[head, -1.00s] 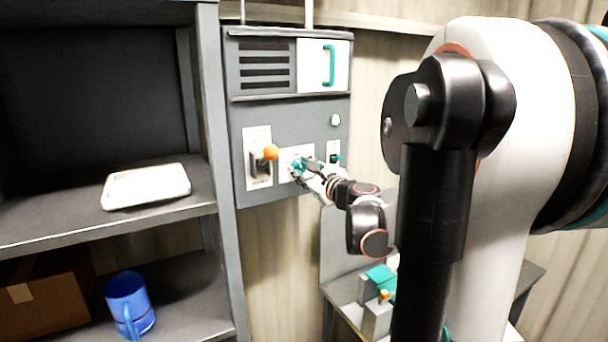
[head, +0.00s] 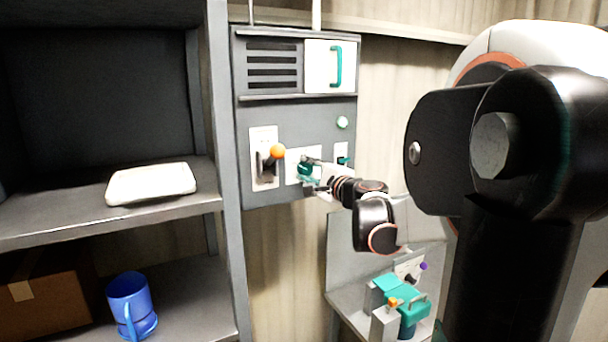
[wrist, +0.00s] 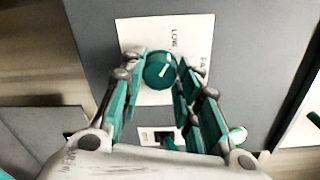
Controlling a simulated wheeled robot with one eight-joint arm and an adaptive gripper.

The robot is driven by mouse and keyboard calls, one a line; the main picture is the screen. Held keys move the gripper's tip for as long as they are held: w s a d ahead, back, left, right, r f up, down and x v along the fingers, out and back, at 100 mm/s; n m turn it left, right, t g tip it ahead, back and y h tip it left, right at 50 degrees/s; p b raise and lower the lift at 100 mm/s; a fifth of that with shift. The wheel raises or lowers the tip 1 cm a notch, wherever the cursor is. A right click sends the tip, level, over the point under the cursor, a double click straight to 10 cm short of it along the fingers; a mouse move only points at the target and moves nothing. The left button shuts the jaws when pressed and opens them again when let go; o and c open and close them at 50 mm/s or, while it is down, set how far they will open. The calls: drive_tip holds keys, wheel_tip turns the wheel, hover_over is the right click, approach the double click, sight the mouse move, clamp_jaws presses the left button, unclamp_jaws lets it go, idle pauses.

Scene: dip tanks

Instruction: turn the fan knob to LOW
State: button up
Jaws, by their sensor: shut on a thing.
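The fan knob (wrist: 158,70) is a round teal knob with a short slanted white mark on its face. It sits on a white label plate (wrist: 140,35) where "LOW" can be read, with part of another word at the right. My gripper (wrist: 160,76) has one finger on each side of the knob and is shut on it. In the head view my gripper (head: 312,170) is at the same plate (head: 293,160) on the grey wall panel (head: 300,115). There the fingers and wrist hide much of the knob.
An orange-tipped lever (head: 277,152) is just left of the knob. A small teal switch (head: 343,160) and a pale round button (head: 342,122) are to the right. A shelf at left holds a white tray (head: 150,184) and blue mug (head: 131,305). A bench (head: 350,300) stands below.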

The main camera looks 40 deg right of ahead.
idle(0.4)
drive_tip(key=o, duration=1.1)
